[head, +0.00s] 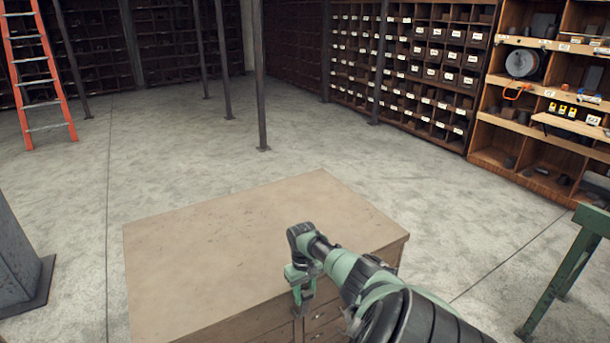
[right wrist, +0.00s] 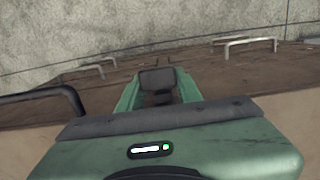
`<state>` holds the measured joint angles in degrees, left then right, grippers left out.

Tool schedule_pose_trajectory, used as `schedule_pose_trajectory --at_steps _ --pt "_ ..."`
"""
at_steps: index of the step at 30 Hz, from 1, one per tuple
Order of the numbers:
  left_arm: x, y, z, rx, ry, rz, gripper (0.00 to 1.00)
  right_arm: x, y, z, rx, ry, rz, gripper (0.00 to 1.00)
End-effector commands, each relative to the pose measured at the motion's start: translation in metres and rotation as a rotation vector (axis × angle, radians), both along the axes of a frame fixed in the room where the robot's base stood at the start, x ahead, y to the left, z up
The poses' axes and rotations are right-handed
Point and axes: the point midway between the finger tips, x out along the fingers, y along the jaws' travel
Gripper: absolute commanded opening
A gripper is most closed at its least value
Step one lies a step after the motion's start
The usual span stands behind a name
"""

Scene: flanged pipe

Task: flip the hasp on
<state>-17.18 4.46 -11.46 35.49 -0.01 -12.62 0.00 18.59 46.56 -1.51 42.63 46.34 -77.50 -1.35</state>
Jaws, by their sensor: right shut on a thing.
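A wooden cabinet (head: 230,245) with a worn tan top stands in front of me. My right gripper (head: 303,306) points down at its front edge, beside the drawer fronts. In the right wrist view the green fingers (right wrist: 158,92) of this gripper stand either side of a small dark grey plate, which looks like the hasp (right wrist: 157,79), and they are shut on it. The gripper hides the hasp in the head view. Its exact angle and whatever it closes over cannot be made out. My left gripper is not in view.
Metal drawer handles (right wrist: 250,46) stick out from the cabinet front near the gripper. The cabinet top is bare. A green metal stand (head: 572,262) is at the right, and a grey post base (head: 20,265) is at the left. Shelves (head: 545,110), thin posts and an orange ladder (head: 40,75) stand farther back.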

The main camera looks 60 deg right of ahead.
Motion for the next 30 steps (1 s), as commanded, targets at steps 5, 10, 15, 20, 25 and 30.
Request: schedule_pose_trajectory --at_steps 5,10,15,20,25,30 --pt "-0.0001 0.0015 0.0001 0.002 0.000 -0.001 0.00 0.0041 -0.0023 0.0027 -0.006 -0.012 0.000 0.00" --pt "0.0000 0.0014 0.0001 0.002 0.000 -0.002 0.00 0.0040 -0.0022 0.0027 -0.006 -0.012 0.000 0.00" --pt "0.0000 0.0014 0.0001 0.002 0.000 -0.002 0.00 0.0039 -0.0023 0.0026 -0.006 -0.012 0.000 0.00" --pt "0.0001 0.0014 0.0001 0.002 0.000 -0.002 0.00 0.0039 -0.0022 0.0026 -0.006 -0.012 0.000 0.00" --pt "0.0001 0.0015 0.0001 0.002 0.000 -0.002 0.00 0.0039 -0.0022 0.0026 -0.006 -0.012 0.000 0.00" --pt "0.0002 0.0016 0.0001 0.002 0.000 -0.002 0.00 0.0026 -0.0016 0.0017 -0.004 -0.009 0.000 0.56"
